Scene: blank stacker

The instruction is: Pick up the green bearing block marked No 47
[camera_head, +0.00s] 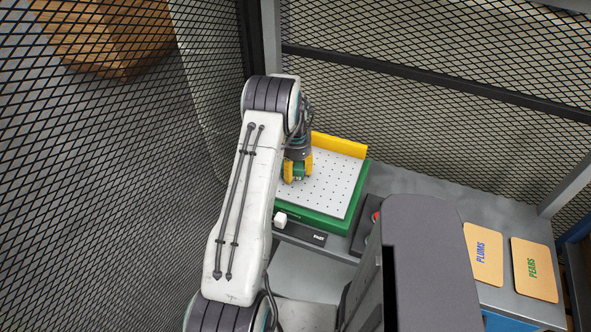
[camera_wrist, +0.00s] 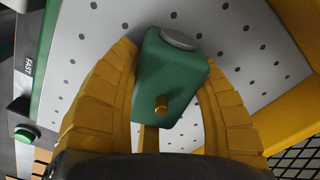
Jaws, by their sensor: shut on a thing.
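A green bearing block (camera_wrist: 178,85) with a grey round disc on one end and a brass pin sits between the yellow fingers of my gripper (camera_wrist: 168,66) in the wrist view. Both fingers press on its sides, so the gripper is shut on it. No number marking shows on the faces in view. In the head view my gripper (camera_head: 298,169) is over the perforated white plate, and the green block (camera_head: 299,172) shows small between the fingers. I cannot tell whether the block touches the plate.
The white plate (camera_head: 335,184) has a green base (camera_head: 322,222) and a yellow fence (camera_head: 339,145) at the back. A panel marked FAST (camera_head: 305,234) lies in front. Cards marked PLUMS (camera_head: 482,255) and PEARS (camera_head: 534,270) lie at right. Mesh walls (camera_head: 430,115) enclose the bench.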

